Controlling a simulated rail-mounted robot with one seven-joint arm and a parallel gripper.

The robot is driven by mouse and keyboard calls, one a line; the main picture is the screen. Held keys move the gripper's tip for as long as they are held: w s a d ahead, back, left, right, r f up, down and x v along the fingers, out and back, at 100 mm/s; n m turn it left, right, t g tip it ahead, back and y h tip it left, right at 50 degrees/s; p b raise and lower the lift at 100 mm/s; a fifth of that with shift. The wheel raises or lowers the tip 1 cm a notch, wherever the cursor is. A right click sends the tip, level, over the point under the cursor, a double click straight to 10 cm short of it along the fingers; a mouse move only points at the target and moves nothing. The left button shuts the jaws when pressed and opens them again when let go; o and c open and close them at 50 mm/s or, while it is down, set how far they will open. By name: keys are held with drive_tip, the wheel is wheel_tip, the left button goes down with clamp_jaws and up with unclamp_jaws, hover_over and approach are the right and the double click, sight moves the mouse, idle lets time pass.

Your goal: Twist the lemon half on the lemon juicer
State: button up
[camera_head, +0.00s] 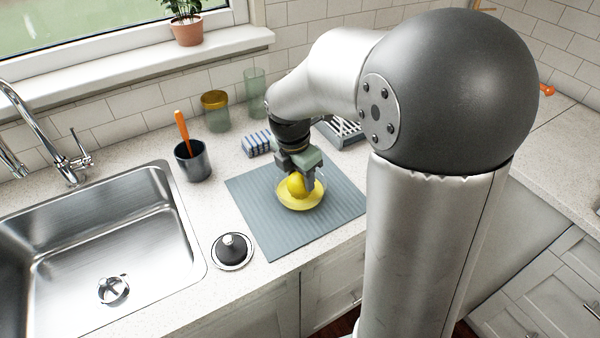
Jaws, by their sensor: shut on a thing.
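A yellow lemon half (296,184) sits over the middle of a pale yellow lemon juicer (301,203), which rests on a grey-blue ribbed mat (268,228) on the counter. My gripper (302,179) points down from above and is shut on the lemon half. The juicer's cone is hidden under the lemon half and the fingers. I cannot tell how firmly the lemon half presses on it.
A steel sink (165,225) lies to the left, with a black-knobbed round lid or stopper (232,250) beside it. A dark cup (192,162) with an orange-handled tool, a striped cloth (257,143), green glass (255,88) and amber-lidded jar (216,110) stand behind.

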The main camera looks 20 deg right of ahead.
drive_tip(key=shift+m, duration=0.9)
drive_tip(key=n+p, duration=0.2)
drive_tip(key=n, duration=0.2)
drive_tip(key=shift+s+r, duration=0.1)
drive_tip(key=n+p, duration=0.2)
drive_tip(key=n, duration=0.1)
drive_tip(key=shift+n+t+y, duration=0.3)
drive_tip(key=shift+n+t, duration=0.1)
idle(0.3)
drive_tip(key=m, duration=0.3)
drive_tip(key=shift+f, duration=0.2)
drive_tip(key=m+g+b, duration=0.1)
drive_tip(key=m, duration=0.3)
drive_tip(key=shift+r+m+h, duration=0.1)
drive_tip(key=shift+m+h, duration=0.3)
